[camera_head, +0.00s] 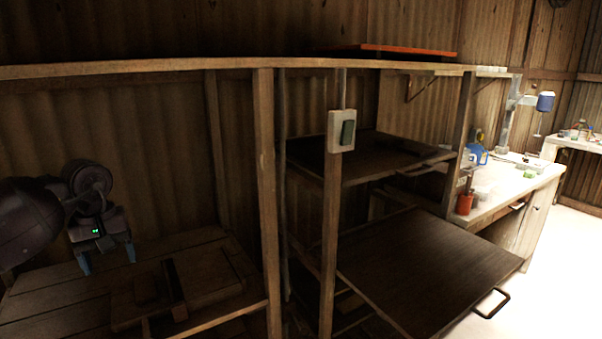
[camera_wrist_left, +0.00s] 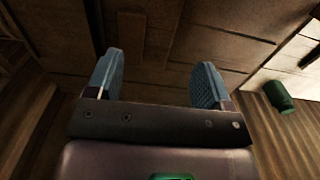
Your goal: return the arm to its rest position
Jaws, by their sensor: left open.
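My left gripper (camera_head: 107,264) hangs from the left arm at the left of the head view, above a wooden bench (camera_head: 45,308). Its two blue fingertips are apart with nothing between them. The left wrist view shows the same open gripper (camera_wrist_left: 157,85) and wooden boards beyond the fingers. My right gripper is in neither view.
A wooden press-like block (camera_head: 205,275) sits on the bench to the gripper's right. Wooden posts (camera_head: 267,190) and a switch box (camera_head: 341,131) stand further right, beside dark shelves (camera_head: 430,262). A green cylinder (camera_wrist_left: 279,96) shows in the wrist view. A white workbench (camera_head: 515,188) stands far right.

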